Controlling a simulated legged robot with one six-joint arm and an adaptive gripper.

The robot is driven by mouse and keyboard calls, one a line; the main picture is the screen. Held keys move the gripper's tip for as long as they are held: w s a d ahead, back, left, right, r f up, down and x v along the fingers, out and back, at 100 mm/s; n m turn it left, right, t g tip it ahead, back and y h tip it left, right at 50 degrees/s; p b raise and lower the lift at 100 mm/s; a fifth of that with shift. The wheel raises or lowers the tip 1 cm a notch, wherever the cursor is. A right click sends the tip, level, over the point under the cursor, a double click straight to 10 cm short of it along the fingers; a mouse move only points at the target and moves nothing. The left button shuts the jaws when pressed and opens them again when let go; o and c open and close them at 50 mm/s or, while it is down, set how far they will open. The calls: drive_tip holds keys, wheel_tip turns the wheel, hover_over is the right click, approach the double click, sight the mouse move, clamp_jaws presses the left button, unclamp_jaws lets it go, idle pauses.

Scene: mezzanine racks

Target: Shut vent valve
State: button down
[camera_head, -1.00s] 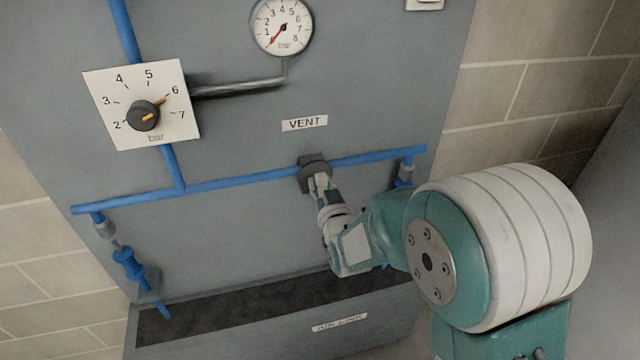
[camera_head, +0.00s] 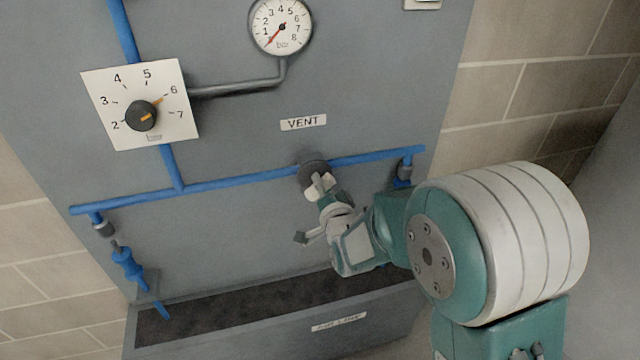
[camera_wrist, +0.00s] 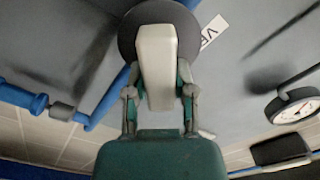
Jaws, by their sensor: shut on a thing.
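The vent valve (camera_head: 312,172) is a dark round body on the blue pipe, below the VENT label (camera_head: 303,122). In the wrist view its dark disc (camera_wrist: 128,30) is at the top, with a pale bar-like handle (camera_wrist: 157,65) standing out from it. My gripper (camera_head: 322,188) is at the valve's front, shut on the handle. In the wrist view the fingers of my gripper (camera_wrist: 159,88) lie on both sides of the handle. The fingertips are partly hidden behind the handle.
A pressure gauge (camera_head: 281,26) has its red needle near the low end. A regulator dial (camera_head: 141,115) points near 6. Blue pipe (camera_head: 230,181) runs across the grey panel (camera_head: 230,235). A tray (camera_head: 330,328) juts out below; a blue fitting (camera_head: 128,263) hangs at left.

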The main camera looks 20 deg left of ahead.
drive_tip(key=m, duration=0.5)
drive_tip(key=shift+w+d+f+m, duration=0.1)
drive_tip(key=shift+d+f+m, duration=0.15)
drive_tip(key=shift+m, duration=0.05)
drive_tip(key=shift+f+m, duration=0.15)
drive_tip(key=shift+m, duration=1.05)
drive_tip(key=shift+d+f, duration=0.15)
drive_tip(key=shift+c, duration=2.2)
unclamp_jaws()
drive_tip(key=shift+d, duration=0.1)
drive_tip(key=shift+s, duration=0.3)
drive_tip(key=v, duration=1.1)
drive_tip(key=shift+d, duration=0.1)
